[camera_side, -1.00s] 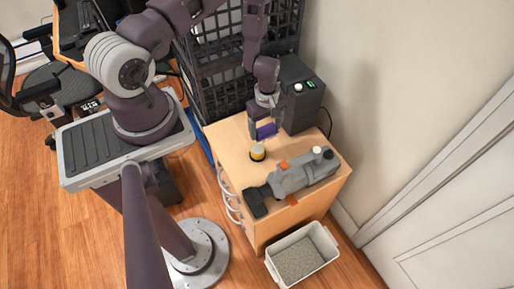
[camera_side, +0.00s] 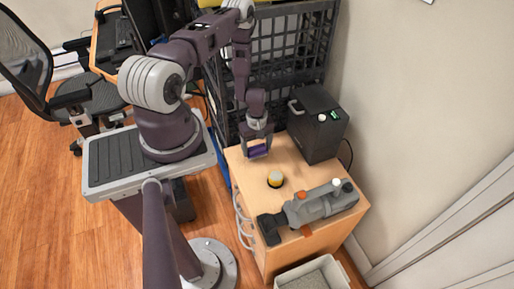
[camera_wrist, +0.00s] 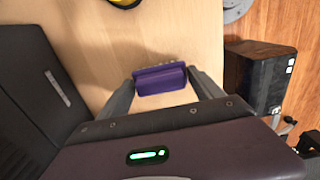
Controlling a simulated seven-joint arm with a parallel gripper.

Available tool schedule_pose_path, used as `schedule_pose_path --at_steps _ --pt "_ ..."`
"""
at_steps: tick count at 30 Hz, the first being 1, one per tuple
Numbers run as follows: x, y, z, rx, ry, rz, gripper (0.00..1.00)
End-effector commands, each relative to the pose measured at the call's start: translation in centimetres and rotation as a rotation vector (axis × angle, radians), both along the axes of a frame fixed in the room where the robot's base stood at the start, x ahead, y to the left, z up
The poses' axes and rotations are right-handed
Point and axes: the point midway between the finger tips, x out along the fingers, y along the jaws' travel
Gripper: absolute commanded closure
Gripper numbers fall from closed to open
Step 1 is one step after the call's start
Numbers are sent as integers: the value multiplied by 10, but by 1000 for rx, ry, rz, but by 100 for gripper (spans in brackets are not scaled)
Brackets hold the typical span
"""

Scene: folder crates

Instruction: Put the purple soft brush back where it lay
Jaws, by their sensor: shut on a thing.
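The purple soft brush (camera_side: 258,151) is between the fingers of my gripper (camera_side: 257,148), over the back left part of the wooden cabinet top (camera_side: 283,155). In the wrist view the purple brush (camera_wrist: 160,79) lies crosswise between both fingertips of my gripper (camera_wrist: 160,82), which are shut on it. Its grey bristle edge shows on the side away from my palm. I cannot tell whether the brush touches the cabinet top.
A grey tool (camera_side: 320,204) lies along the front. A black box (camera_side: 317,124) stands at the back right. A black crate stack (camera_side: 290,45) rises behind. A litter-filled bin (camera_side: 312,276) is on the floor in front.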

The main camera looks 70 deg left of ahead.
Motion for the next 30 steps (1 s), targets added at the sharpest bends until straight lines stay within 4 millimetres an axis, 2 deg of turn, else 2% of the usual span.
schedule_pose_path --at_steps 11,12,14,25,28,30 --pt "0 0 -5 0 0 0 70" --pt "0 0 -5 1 0 0 17" --pt "0 0 -5 1 0 0 5" --pt "1 0 -1 1 -1 0 3" --pt "1 1 17 2 -2 -1 3" --pt "1 1 36 3 -3 -1 3"
